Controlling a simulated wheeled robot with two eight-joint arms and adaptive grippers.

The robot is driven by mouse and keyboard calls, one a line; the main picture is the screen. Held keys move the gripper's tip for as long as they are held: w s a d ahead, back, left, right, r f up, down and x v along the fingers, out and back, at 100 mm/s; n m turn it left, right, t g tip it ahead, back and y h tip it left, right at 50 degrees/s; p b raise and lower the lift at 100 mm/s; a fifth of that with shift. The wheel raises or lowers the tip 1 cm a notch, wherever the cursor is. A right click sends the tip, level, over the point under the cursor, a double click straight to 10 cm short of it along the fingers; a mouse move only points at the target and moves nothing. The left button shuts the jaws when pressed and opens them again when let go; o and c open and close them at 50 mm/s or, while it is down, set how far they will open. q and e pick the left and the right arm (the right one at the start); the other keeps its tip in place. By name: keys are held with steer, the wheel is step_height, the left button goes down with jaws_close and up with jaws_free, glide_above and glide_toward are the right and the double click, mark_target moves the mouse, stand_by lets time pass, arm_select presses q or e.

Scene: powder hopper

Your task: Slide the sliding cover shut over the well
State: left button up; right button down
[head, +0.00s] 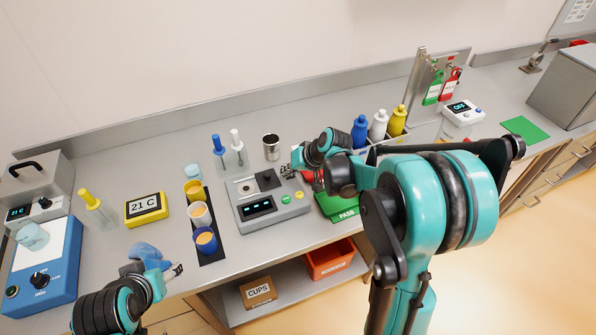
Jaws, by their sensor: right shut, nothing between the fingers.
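The grey powder hopper unit (270,217) stands near the middle of the bench, with a lit display and a green and a yellow button. On its light top plate a small round well (245,188) shows uncovered. The dark square sliding cover (267,179) lies to the right of the well, apart from it. My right gripper (287,171) is shut and empty, just right of the cover; whether it touches the cover is unclear. My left gripper (178,271) is low at the front left, away from the unit; its finger gap is too small to judge.
A black strip (210,252) with several cups stands left of the unit. A metal cup (271,147) is behind it, and a green PASS mat (342,211) lies to the right. Coloured bottles (379,125) stand behind my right arm.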

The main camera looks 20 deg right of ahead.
steer(key=shift+w+a, duration=0.15)
steer(key=shift+a, duration=0.75)
steer(key=shift+w+a, duration=0.1)
steer(key=shift+a, duration=0.1)
steer(key=shift+r, duration=0.1)
glide_above(257, 191)
steer(key=shift+w+a, duration=0.1)
steer(key=shift+a, duration=0.05)
